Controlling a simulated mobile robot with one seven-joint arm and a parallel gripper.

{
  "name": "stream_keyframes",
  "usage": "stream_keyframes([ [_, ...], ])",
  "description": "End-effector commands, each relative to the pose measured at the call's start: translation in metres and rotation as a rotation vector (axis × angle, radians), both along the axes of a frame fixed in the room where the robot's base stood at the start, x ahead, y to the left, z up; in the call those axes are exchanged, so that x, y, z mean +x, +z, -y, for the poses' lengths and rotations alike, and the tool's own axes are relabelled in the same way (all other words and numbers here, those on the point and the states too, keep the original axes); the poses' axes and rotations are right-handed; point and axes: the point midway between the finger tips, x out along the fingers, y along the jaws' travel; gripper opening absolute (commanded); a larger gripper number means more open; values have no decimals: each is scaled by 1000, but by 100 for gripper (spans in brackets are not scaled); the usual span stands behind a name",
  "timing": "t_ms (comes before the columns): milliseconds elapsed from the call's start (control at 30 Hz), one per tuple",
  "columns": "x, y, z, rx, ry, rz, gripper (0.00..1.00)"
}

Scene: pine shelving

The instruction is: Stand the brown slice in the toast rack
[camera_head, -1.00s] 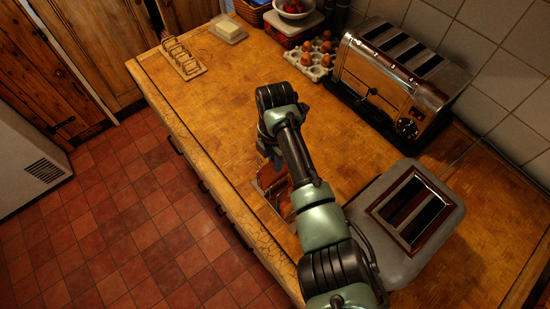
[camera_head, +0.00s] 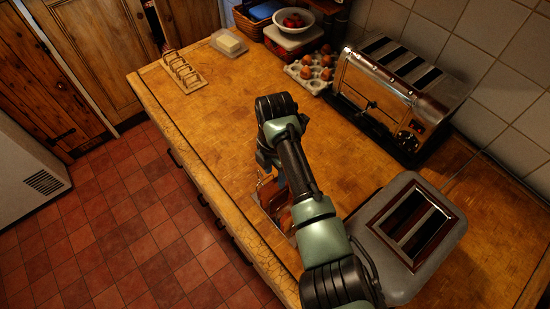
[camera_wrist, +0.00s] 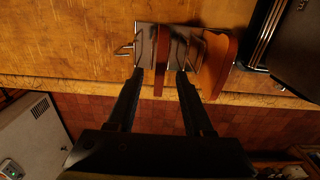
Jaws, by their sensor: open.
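A pale toast rack (camera_head: 183,73) with upright wire loops stands empty at the counter's back left. In the wrist view a shiny metal holder (camera_wrist: 145,42) with a side handle carries brown slices. One thin brown slice (camera_wrist: 160,62) stands edge-on, in line with the gap between my fingers. A wider, orange-brown slice (camera_wrist: 217,66) stands to its right, tilted. My gripper (camera_wrist: 160,72) is open, its fingertips on either side of the thin slice; I cannot tell whether they touch it. In the head view my arm partly hides the slices (camera_head: 272,193), near the front edge.
A grey toaster (camera_head: 375,262) stands right of my arm, and a chrome toaster (camera_head: 390,95) stands by the wall. An egg tray (camera_head: 308,72), a butter dish (camera_head: 229,43) and a bowl (camera_head: 293,18) are at the back. The counter (camera_head: 215,120) between rack and arm is clear.

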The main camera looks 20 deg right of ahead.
Motion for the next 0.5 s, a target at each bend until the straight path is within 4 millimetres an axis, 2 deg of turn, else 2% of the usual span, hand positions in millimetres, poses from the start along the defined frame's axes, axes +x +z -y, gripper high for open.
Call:
stream_keyframes([
  [500,1,105,1,-2,1,3,51],
])
